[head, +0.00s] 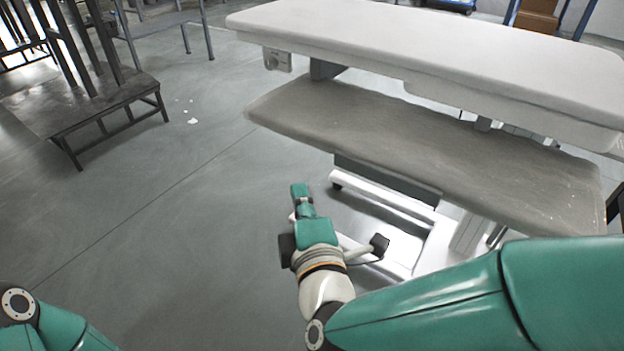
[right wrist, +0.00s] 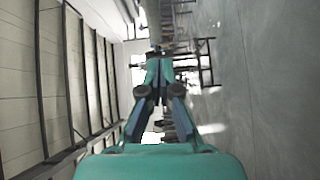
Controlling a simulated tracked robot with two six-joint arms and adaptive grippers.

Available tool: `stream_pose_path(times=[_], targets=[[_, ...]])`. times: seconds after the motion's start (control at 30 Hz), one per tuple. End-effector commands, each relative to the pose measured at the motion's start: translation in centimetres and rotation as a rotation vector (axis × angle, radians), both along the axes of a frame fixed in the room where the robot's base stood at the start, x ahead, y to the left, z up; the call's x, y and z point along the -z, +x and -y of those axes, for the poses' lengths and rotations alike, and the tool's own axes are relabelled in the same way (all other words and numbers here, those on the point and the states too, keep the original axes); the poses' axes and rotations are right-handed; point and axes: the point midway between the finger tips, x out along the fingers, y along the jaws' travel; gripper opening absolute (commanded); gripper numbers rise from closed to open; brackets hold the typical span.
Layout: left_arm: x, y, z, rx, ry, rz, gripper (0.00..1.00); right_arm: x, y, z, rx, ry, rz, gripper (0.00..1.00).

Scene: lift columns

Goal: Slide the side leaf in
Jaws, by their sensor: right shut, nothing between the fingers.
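The side leaf appears to be the long grey-brown panel (head: 420,140). It lies level under the white table top (head: 430,45) and sticks out from beneath its near long edge. My right gripper (head: 300,188) is shut and empty. In the head view it shows just below and left of the leaf's near edge, over the floor, with a gap between them. The right wrist view shows its green fingers (right wrist: 160,68) together at the tips, with no leaf between them. Of my left arm only a green link shows at the lower left; its gripper is out of view.
A white base frame (head: 395,215) with a caster stands under the leaf. A small control box (head: 277,60) hangs under the top's left end. A dark metal bench (head: 85,105) stands at the left. The floor between is clear, with a few white scraps (head: 192,120).

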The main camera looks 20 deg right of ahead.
Motion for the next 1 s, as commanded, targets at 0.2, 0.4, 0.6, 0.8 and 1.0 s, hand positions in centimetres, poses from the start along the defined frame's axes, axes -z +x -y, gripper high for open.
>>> stream_pose_path(times=[0.2,0.4,0.6,0.8,1.0], targets=[[1.0,0.0,0.0,0.000,0.000,0.001,0.40,-0.4,-0.4,0.4,0.023,-0.068,0.037,0.00],[-1.2,0.0,0.0,0.000,0.000,0.001,0.40,-0.8,1.6,0.6,0.025,-0.073,0.033,0.00],[-4.4,0.0,0.0,0.000,0.000,0.001,0.40,-1.1,3.0,0.6,0.027,-0.078,0.034,0.00],[-7.5,0.0,0.0,0.000,0.000,0.001,0.40,-1.0,4.0,0.7,0.024,-0.075,0.032,0.00],[-7.0,0.0,0.0,0.000,0.000,0.000,0.40,-0.1,7.4,1.1,0.024,-0.065,0.040,0.00]])
